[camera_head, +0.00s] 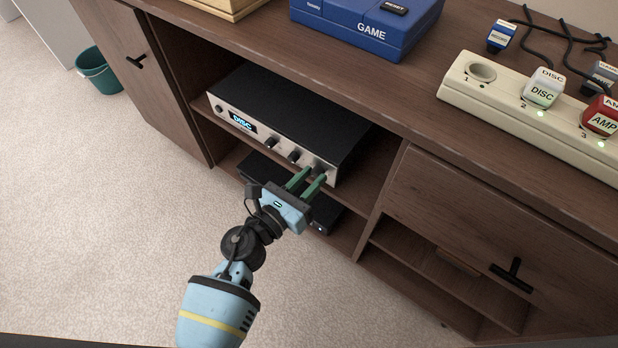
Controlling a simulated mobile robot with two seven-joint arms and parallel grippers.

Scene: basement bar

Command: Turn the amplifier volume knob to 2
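The amplifier (292,112) is a black box with a silver front, standing in the open upper shelf bay of the brown cabinet. Its lit display (243,123) reads DISC. Another dark knob (319,172), at the right end of the front, is partly hidden by my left gripper (314,175). The gripper's two green fingers are apart, with tips at either side of this knob. I cannot tell whether they touch it. No scale or pointer is readable. My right gripper is not in view.
A dark device (325,214) sits on the shelf below. On the cabinet top (440,60) are a blue GAME box (360,30) and a cream power strip (560,140) with labelled DISC and AMP plugs. A teal bin (98,72) stands on open carpet at left.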

